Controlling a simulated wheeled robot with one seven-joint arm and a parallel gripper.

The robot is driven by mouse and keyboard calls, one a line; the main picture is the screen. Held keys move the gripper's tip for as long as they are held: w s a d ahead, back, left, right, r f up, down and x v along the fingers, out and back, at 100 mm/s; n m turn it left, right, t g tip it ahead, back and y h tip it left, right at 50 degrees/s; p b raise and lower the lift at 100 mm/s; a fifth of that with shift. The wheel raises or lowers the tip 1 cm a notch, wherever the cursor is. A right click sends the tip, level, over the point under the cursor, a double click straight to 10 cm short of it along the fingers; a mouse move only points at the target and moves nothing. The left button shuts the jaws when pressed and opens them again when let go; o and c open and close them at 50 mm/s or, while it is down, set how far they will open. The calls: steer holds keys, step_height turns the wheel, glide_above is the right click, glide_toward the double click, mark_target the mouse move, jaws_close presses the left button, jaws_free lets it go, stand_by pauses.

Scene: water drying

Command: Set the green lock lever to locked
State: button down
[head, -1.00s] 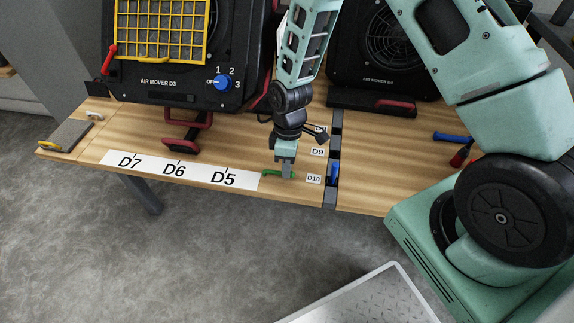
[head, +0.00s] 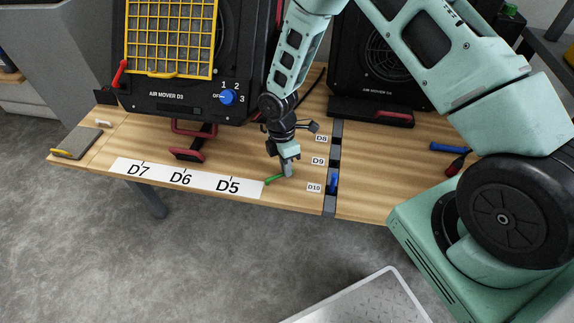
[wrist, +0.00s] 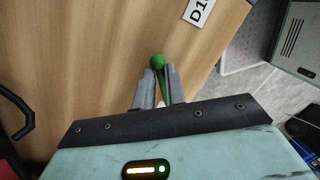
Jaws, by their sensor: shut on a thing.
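The green lock lever (head: 274,179) lies on the wooden table near its front edge, just right of the D5 label. In the head view it slants, its left end lower than its right. My gripper (head: 288,172) points down at the lever's right part, with its fingers shut on it. In the wrist view the lever's round green end (wrist: 157,61) shows just beyond the fingertips (wrist: 160,72), and a strip of green shows between the fingers. The rest of the lever is hidden by the gripper.
A white strip (head: 206,186) marked D7, D6 and D5 lies left of the lever. A blue lever (head: 332,183) stands right of it beside the D10 label (head: 314,188). The AIR MOVER D3 unit (head: 180,95) with a yellow grille stands behind.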

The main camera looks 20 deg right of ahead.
steer(key=shift+w, duration=0.1)
stand_by(0.4)
steer(key=c, duration=1.5)
jaws_free()
steer(key=shift+o, duration=0.2)
steer(key=w+r+p, duration=0.3)
steer(key=r, duration=1.4)
steer(key=shift+w, duration=0.2)
